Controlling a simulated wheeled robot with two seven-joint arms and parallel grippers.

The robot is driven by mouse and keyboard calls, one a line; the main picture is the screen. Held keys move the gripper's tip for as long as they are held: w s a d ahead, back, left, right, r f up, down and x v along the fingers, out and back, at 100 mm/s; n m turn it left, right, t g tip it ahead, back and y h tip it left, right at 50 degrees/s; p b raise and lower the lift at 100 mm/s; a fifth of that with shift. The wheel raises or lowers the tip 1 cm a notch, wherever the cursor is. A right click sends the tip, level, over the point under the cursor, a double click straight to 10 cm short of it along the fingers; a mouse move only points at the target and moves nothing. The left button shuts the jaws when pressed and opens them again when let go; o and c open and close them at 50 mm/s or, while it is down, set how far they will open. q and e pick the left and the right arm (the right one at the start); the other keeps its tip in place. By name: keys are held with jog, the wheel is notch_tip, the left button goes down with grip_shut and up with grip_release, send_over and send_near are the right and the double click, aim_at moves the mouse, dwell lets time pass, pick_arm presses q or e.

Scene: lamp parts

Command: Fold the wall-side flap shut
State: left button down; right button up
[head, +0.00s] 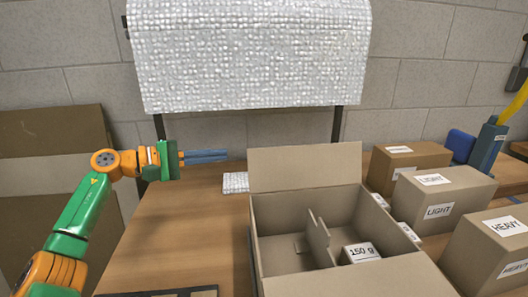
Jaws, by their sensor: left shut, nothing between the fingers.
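An open cardboard box (262,214) stands on the table. Its wall-side flap (306,166) stands up at the back edge, leaning slightly toward the wall. The near flap (362,281) is folded outward at the front. Inside are a cardboard divider (319,240) and a small block labelled 150 g (361,252). My left gripper (226,156) comes in from the left, with its blue fingers shut and empty. It is to the left of the wall-side flap and apart from it. My right gripper is not in view.
Cartons labelled LIGHT (441,200) and HEAVY (490,250) stand to the right of the box, with another carton (405,160) behind. A bubble-wrap roll (250,55) hangs at the wall.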

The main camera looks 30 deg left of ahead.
pick_arm(q)
jog(key=shift+w+d+r+p, duration=0.1)
jog(key=shift+w+d+p, duration=0.5)
jog(key=shift+d+p, duration=0.55)
jog(key=shift+w+d+r+p, duration=0.1)
jog(key=shift+w+d+p, duration=0.55)
jog(key=shift+d+p, duration=0.4)
jog(key=shift+w+d+r+p, duration=0.1)
jog(key=shift+w+d+p, duration=0.5)
jog(key=shift+d+p, duration=0.55)
jog(key=shift+w+d, duration=0.1)
jog(key=shift+d, duration=0.05)
jog(key=shift+f, duration=0.1)
